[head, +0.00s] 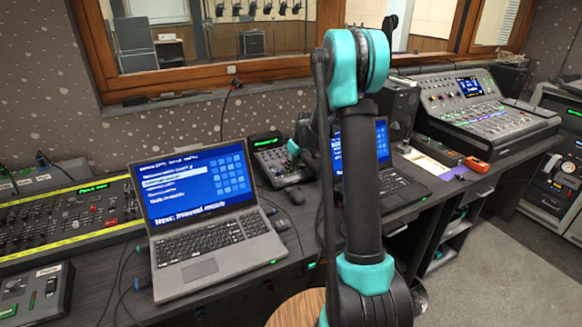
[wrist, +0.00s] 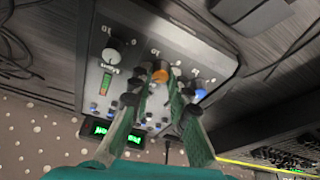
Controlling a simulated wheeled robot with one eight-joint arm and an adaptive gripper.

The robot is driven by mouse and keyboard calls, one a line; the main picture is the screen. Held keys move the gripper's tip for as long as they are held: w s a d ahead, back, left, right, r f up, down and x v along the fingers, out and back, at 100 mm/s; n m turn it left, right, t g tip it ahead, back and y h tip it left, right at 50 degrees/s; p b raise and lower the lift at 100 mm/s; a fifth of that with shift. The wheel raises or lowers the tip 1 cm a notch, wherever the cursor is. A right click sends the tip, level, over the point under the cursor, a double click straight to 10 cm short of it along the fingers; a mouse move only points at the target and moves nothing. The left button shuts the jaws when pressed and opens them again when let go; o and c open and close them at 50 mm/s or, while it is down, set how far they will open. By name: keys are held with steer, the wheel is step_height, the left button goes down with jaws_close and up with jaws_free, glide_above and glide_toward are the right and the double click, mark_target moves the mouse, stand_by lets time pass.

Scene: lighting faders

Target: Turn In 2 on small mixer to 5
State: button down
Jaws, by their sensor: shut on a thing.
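The small mixer (head: 283,172) stands on the desk between two laptops, with a green display on its back edge. In the wrist view the mixer (wrist: 88,75) appears turned over, with three larger knobs in a row: a grey one (wrist: 118,50), an orange-capped one (wrist: 160,70) in the middle and a blue-capped one (wrist: 198,91). My gripper (wrist: 162,78) has its teal fingers on either side of the orange-capped middle knob and is shut on it. The knob labels and its pointer are too small or covered to read. In the head view my gripper (head: 294,148) is partly visible over the mixer.
An open laptop (head: 205,240) stands left of the mixer and another (head: 385,170) right of it, partly behind my arm. A long mixer (head: 70,220) lies at the left, a large console (head: 490,110) at the right. Cables and a mouse (head: 278,222) lie in front.

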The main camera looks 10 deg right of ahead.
steer(key=shift+n+g+y, duration=0.4)
steer(key=shift+n, duration=1.6)
steer(key=c, duration=1.5)
jaws_free()
steer(key=shift+o, duration=0.2)
steer(key=shift+r, duration=0.1)
steer(key=v, duration=1.2)
steer(key=shift+w, duration=0.1)
